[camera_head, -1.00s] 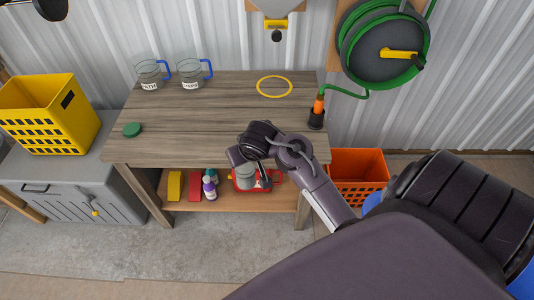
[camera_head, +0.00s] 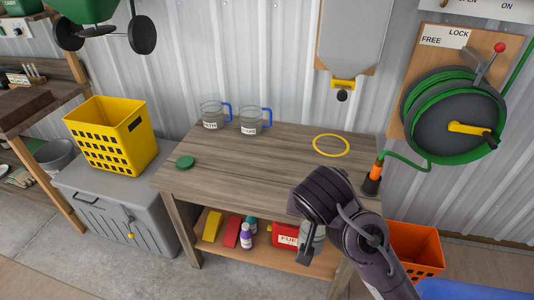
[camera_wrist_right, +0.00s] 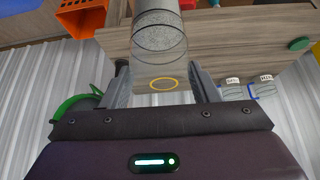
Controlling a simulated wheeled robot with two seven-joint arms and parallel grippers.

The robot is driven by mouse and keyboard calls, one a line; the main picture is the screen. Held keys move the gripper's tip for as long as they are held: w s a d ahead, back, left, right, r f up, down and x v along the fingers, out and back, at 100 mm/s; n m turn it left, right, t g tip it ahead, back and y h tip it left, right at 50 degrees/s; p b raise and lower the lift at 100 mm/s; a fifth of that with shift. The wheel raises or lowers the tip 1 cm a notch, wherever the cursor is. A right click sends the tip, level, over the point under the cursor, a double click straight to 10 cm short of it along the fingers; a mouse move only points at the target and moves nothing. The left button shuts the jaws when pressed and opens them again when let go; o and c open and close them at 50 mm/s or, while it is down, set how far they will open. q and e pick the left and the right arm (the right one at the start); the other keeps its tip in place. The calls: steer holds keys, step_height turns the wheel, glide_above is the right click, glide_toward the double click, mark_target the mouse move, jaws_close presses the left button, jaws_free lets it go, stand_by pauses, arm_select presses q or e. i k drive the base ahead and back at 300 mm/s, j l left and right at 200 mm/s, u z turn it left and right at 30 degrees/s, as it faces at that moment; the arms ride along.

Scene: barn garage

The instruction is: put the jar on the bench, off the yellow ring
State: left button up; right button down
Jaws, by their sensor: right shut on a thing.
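My right gripper (camera_head: 309,246) is shut on a clear jar (camera_head: 319,238) with grey contents, held in front of the bench's front edge. In the right wrist view the jar (camera_wrist_right: 158,35) sits between the two fingers (camera_wrist_right: 161,78). My wrist hides part of it in the head view. The yellow ring (camera_head: 331,146) lies flat at the right rear of the wooden bench (camera_head: 235,178), with nothing seen on it. In the right wrist view the ring (camera_wrist_right: 163,84) shows beyond the jar. My left gripper is not in view.
Two labelled jugs with blue handles (camera_head: 212,116) (camera_head: 251,122) stand at the bench's back left. A green lid (camera_head: 185,162) lies front left. An orange-tipped hose nozzle (camera_head: 373,180) stands at the right edge. The middle of the bench top is clear.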

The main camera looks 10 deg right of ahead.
mark_target(229, 185)
steer(key=i+j+z, duration=0.3)
steer(key=j+z, duration=0.35)
steer(key=j, duration=0.2)
steer(key=i+j+z, duration=0.25)
steer(key=j, duration=0.65)
steer(key=i+j, duration=0.1)
steer(key=j, duration=0.5)
steer(key=i+z, duration=0.05)
